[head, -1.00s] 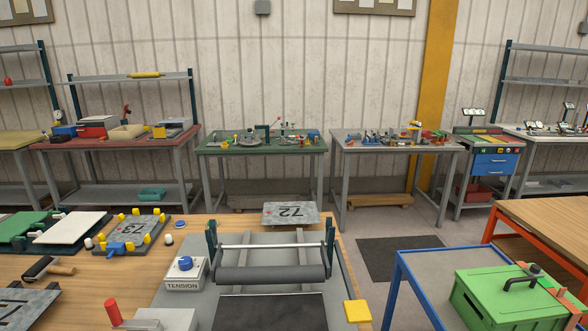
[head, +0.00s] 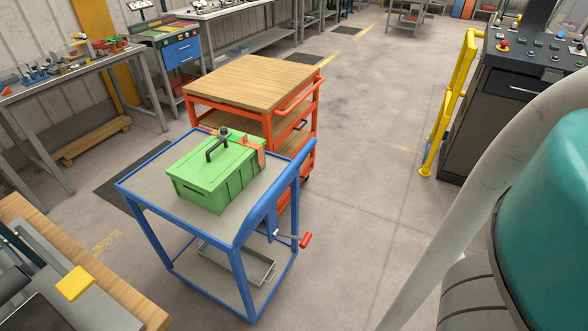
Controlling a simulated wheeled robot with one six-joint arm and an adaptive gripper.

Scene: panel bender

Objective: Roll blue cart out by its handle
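The blue cart (head: 150,196) stands in the lower middle of the head view, with a blue tube frame and a grey top. A green box (head: 214,172) with a black handle sits on its top. A raised blue bar (head: 296,155) runs along the cart's right side. A crank with a red grip (head: 305,240) sticks out to the right below that bar. A grey tray (head: 238,262) lies on the lower shelf. My gripper is not in view.
An orange cart (head: 250,84) with a wooden top stands close behind the blue cart. A wooden workbench (head: 120,293) is near its left side. Open floor (head: 365,170) lies to the right, up to a yellow rail (head: 455,105) and a dark control cabinet (head: 515,80).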

